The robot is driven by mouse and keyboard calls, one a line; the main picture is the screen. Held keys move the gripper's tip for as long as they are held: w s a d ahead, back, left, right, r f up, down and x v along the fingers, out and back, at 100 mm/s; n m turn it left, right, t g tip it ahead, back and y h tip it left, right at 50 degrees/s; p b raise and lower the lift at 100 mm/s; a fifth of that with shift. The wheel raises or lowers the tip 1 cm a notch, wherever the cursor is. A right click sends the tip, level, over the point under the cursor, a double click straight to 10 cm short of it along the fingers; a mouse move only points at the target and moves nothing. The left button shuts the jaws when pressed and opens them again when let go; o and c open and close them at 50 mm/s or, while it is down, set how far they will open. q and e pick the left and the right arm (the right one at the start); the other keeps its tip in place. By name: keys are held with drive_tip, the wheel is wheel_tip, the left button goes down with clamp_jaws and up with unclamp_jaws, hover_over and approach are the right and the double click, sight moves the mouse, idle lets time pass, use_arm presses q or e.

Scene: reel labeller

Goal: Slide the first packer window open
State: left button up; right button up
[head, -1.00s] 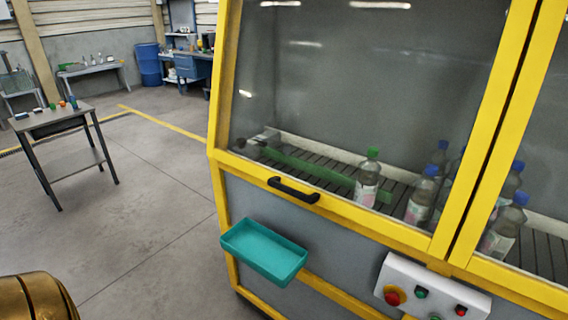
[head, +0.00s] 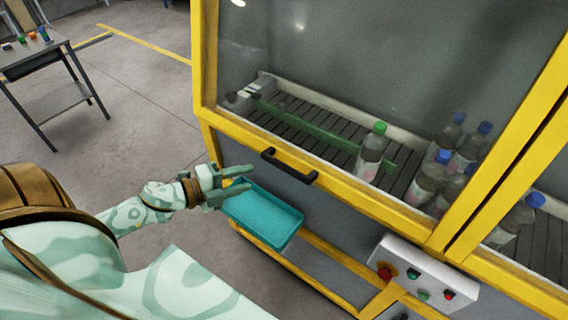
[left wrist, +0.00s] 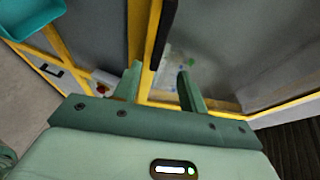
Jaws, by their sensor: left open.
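The first packer window (head: 330,80) is a clear pane in a yellow frame, with its lower edge down. Its black bar handle (head: 288,166) is on the lower frame rail. My left gripper (head: 246,178) is open and empty, left of the handle and slightly below it, apart from it and over the teal tray. In the left wrist view its two fingers (left wrist: 160,88) are spread. A long dark bar (left wrist: 164,35) lies beyond them, beside a yellow frame member; I cannot tell if it is the handle. My right gripper is out of view.
The teal tray (head: 264,222) sticks out below the handle. A white button panel (head: 425,275) is at lower right. Bottles, one green-capped (head: 371,152), stand on the conveyor behind the window. A grey side table (head: 50,75) stands at far left on open floor.

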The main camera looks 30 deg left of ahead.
sight(282, 167)
use_arm(q)
drive_tip(key=x, duration=1.1)
drive_tip(key=shift+w+p, duration=0.35)
drive_tip(key=shift+w+d+f, duration=0.3)
drive_tip(key=shift+w, duration=0.25)
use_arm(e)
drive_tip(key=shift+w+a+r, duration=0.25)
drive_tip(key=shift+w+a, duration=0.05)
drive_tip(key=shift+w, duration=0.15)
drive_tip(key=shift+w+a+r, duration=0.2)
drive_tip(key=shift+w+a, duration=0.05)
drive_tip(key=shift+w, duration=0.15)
use_arm(q)
clamp_jaws()
drive_tip(key=shift+r, duration=0.1)
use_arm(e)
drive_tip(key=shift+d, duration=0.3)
